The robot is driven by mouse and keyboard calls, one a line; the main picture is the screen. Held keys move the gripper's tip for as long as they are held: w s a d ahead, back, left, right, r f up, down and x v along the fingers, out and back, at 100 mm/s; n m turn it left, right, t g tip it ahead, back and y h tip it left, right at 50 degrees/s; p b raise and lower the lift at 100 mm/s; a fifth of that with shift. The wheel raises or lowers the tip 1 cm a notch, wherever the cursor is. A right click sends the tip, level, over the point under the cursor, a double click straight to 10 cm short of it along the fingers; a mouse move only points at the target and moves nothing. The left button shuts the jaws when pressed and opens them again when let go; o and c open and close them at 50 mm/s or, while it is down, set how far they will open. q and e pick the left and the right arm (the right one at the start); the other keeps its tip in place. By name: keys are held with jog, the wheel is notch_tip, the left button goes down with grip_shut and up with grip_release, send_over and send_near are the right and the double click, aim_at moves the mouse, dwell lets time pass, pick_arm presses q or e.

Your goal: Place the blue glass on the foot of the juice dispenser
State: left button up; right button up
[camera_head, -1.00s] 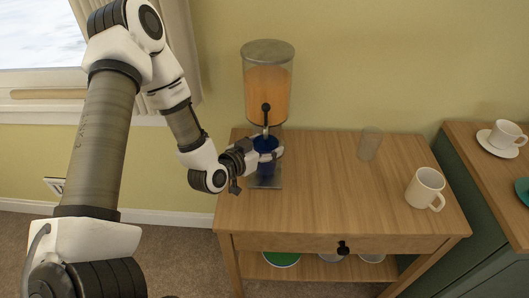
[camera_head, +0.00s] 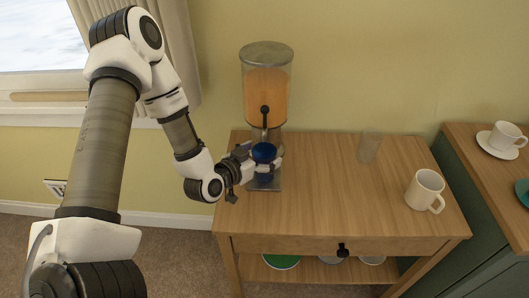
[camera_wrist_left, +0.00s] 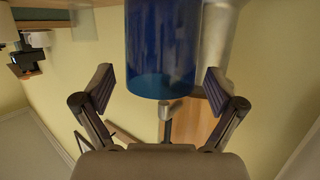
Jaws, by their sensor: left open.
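The blue glass (camera_head: 263,152) is under the tap of the juice dispenser (camera_head: 266,95), over the dispenser's metal foot (camera_head: 264,184). My left gripper (camera_head: 262,162) is level with the glass, and its fingers partly hide it. In the left wrist view the glass (camera_wrist_left: 163,50) lies ahead between the two spread fingers (camera_wrist_left: 160,88), with a gap on each side. The left gripper is open. Whether the glass's base touches the foot is hidden. My right gripper is not in view.
The dispenser stands at the back left of the wooden table (camera_head: 320,205). A clear glass (camera_head: 369,147) and a white mug (camera_head: 425,190) stand to the right. A cup on a saucer (camera_head: 500,139) is on the green cabinet. The table's middle is free.

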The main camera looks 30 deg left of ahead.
pick_arm(q)
jog(key=p+v, duration=0.7)
jog(key=v, duration=0.4)
